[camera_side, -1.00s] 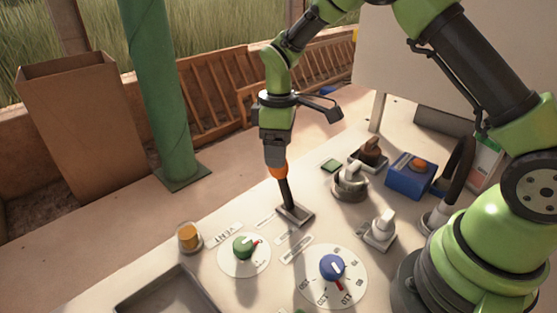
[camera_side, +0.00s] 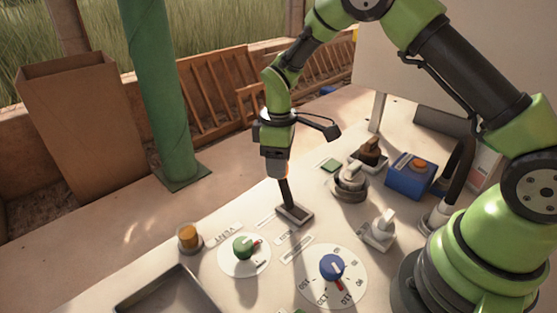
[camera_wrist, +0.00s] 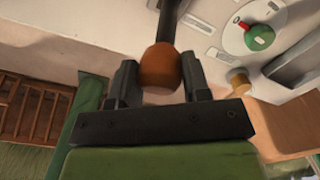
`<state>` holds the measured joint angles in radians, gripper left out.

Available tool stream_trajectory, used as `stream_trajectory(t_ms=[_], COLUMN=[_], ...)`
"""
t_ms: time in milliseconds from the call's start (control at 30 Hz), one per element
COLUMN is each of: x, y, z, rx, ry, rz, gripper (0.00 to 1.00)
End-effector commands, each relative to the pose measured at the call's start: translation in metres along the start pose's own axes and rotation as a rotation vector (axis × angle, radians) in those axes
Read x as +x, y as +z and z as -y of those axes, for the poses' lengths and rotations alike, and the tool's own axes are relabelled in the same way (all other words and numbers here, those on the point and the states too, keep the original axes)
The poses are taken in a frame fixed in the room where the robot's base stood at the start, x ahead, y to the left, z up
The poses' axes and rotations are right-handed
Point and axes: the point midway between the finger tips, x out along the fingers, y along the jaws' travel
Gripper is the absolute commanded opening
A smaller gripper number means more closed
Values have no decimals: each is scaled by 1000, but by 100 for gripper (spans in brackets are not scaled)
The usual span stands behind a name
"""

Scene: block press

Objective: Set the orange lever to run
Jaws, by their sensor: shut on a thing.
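The orange lever has a dark shaft (camera_side: 286,193) rising from a grey slotted base plate (camera_side: 297,214) on the panel. The shaft leans a little to the left at its top. My gripper (camera_side: 283,173) is over the top of the lever, shut on its orange knob. In the wrist view the orange knob (camera_wrist: 160,68) sits between the two dark fingers of my gripper (camera_wrist: 160,82), with the shaft running up from it. In the side view the fingers hide most of the knob. Small label plates lie beside the base; I cannot read them.
A green knob (camera_side: 243,246) and a blue dial (camera_side: 332,267) stand in front of the lever. An amber lamp (camera_side: 188,238) is at left. Grey and brown switches and a blue box (camera_side: 409,180) with an orange button stand at right. A green post (camera_side: 158,90) rises behind.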

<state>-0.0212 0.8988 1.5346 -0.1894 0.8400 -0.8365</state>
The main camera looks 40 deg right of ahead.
Motion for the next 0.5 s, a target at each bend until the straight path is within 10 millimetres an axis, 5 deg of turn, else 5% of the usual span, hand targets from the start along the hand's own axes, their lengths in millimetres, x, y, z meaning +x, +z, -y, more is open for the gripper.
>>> stream_trajectory(t_ms=[500], x=[-8], y=[31], z=[22], rx=[1], ry=[-7], rz=[6], gripper=[2])
